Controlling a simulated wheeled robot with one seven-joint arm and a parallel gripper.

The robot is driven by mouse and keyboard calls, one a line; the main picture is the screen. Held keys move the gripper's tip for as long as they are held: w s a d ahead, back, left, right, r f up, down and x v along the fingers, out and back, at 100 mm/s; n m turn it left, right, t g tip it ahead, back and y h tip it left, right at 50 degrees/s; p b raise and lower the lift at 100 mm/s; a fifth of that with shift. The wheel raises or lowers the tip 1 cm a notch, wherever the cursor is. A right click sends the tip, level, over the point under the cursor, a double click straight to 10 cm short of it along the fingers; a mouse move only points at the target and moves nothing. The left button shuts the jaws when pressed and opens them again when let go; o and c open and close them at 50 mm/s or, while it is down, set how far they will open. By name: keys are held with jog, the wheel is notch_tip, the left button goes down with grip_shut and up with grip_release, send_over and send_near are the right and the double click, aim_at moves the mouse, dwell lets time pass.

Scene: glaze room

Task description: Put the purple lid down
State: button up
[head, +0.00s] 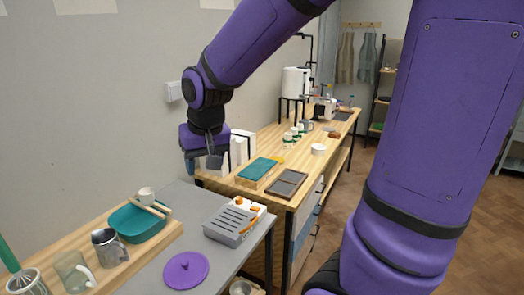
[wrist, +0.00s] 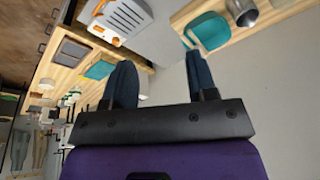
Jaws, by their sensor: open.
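The purple lid (head: 185,270) lies flat on the grey table (head: 150,283), knob up, near the bottom of the head view. My gripper (head: 202,165) is raised in the air behind and above the lid, well apart from it, near the wall. In the wrist view my gripper (wrist: 158,60) shows two dark fingers spread apart with nothing between them. The lid does not show in the wrist view.
A grey slotted box (head: 235,221) with orange parts stands right of the lid. To the left, a wooden board (head: 165,233) bears a teal tray (head: 138,224), a metal pitcher (head: 109,247) and a glass mug (head: 74,271). A long wooden workbench (head: 235,182) stands behind.

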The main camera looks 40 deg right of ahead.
jog(key=s+d+r+n+t, duration=0.1)
jog(key=s+r, duration=0.3)
jog(key=s, duration=0.4)
jog(key=s+d+r+n+t, duration=0.1)
jog(key=s+r, duration=0.2)
jog(key=s, duration=0.5)
jog(key=shift+s+r, duration=0.4)
